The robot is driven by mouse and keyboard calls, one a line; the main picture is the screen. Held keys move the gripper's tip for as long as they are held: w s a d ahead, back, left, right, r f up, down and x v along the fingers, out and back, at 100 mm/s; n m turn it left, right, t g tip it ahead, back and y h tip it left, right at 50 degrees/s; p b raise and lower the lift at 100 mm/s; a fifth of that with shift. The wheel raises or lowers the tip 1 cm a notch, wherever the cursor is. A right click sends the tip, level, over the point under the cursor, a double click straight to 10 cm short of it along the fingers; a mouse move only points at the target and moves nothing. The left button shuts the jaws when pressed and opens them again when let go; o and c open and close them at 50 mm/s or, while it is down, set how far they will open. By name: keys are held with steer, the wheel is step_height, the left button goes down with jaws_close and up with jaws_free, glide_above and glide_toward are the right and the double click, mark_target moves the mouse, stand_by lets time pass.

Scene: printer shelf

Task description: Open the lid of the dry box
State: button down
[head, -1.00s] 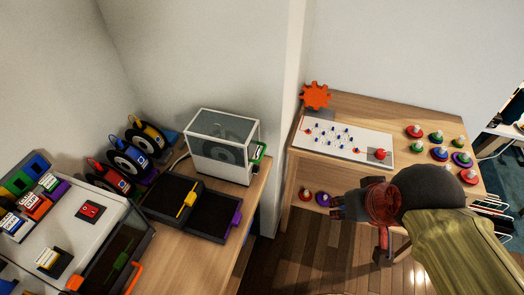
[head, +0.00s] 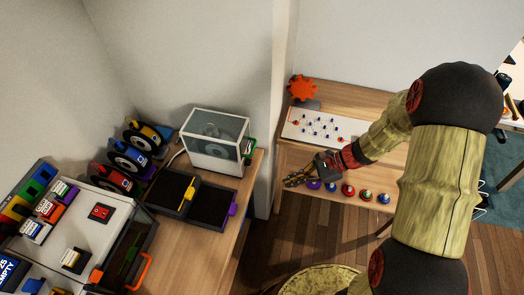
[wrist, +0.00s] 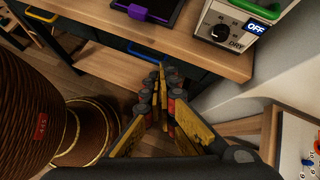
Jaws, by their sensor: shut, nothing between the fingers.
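The dry box (head: 212,160) is a white box with a clear grey top and a dark spool inside. It stands at the back right of the wooden desk, and its lid (head: 218,124) looks closed. A green part (head: 249,148) sticks out from its right side. In the wrist view, the lower part of the white box (wrist: 210,28) shows a black knob, the word DRY and a blue OFF label (wrist: 257,29); its lid is out of view. My gripper (head: 290,182) is shut and empty, to the right of the box and apart from it. Its fingertips (wrist: 160,82) meet in the wrist view.
Black trays (head: 207,203) with yellow and purple handles lie in front of the box. Spools (head: 143,137) stand to its left. A white printer (head: 110,212) is at front left. A wall corner (head: 275,120) separates the desk from a second wooden table (head: 365,103) with a peg board.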

steer(key=w+r+m+t+y, duration=0.1)
steer(key=w+r+m+t, duration=0.15)
steer(key=w+m, duration=0.45)
steer(key=w+a+f+n+b, duration=0.2)
steer(key=w+a+f, duration=0.3)
steer(key=a, duration=0.4)
steer(key=r, duration=0.2)
steer(key=r+t, duration=0.1)
steer(key=shift+s+a+r, duration=0.2)
steer(key=shift+a, duration=0.05)
steer(key=shift+r, duration=0.1)
